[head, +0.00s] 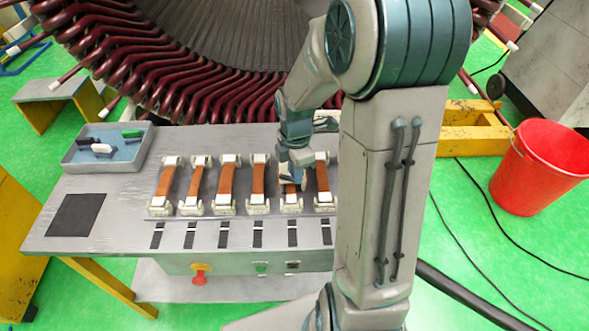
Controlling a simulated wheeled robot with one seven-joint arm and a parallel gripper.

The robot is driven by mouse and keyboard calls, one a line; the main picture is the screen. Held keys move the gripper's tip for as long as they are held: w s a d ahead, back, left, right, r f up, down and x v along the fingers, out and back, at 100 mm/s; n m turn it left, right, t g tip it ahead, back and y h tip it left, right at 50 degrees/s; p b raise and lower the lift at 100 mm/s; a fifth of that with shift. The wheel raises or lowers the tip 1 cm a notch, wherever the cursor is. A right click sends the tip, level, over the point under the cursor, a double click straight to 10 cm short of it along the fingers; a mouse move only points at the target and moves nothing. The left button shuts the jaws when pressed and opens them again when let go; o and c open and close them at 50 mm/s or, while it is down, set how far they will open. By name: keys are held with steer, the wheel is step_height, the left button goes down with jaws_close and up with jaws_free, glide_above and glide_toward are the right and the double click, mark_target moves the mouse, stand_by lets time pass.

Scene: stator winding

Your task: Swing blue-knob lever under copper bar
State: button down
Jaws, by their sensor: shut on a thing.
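A row of several copper bars lies on the grey bench, each held between pale end blocks; one clear copper bar (258,182) is just left of my gripper. My gripper (291,181) points down over the fifth bar from the left and mostly hides that bar. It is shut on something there. A small blue bit shows beside the fingers, and I take it for the blue-knob lever (303,184). The lever's arm and its place relative to the bar are hidden by my gripper. The rightmost copper bar (323,182) is close on the right.
A grey tray (108,147) with several small parts sits at the bench's left, above a dark mat (77,215). The large wound stator (160,65) rises behind. A red bucket (538,168) stands on the green floor at right. My arm hides the bench's right end.

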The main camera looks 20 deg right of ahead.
stand_by(0.3)
steer(key=c, duration=1.3)
jaws_free()
steer(key=shift+o, duration=0.2)
step_height(320, 180, up, 14)
steer(key=b, duration=0.1)
steer(key=shift+f, duration=0.1)
